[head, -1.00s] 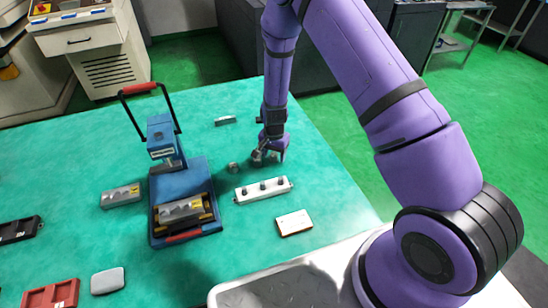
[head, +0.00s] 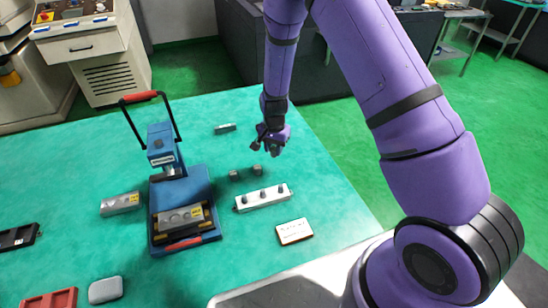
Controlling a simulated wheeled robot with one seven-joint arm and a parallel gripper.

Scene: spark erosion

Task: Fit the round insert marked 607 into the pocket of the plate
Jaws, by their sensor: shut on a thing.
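My gripper (head: 272,144) is above the green table, right of the blue press. It is shut on a small dark-grey piece (head: 275,151), partly hidden by the fingers; no marking is readable. Two small dark round inserts (head: 257,170) (head: 234,174) stand on the table below and left of it, their numbers too small to read. A similar grey block (head: 120,204) lies left of the press. I cannot make out which has the pocket.
The blue press (head: 160,146) rises with a red-gripped handle left of my gripper. A white bar with three black knobs (head: 263,199) and a white card (head: 294,231) lie in front. A small grey piece (head: 225,128) lies behind. A red tray (head: 50,299) is at front left.

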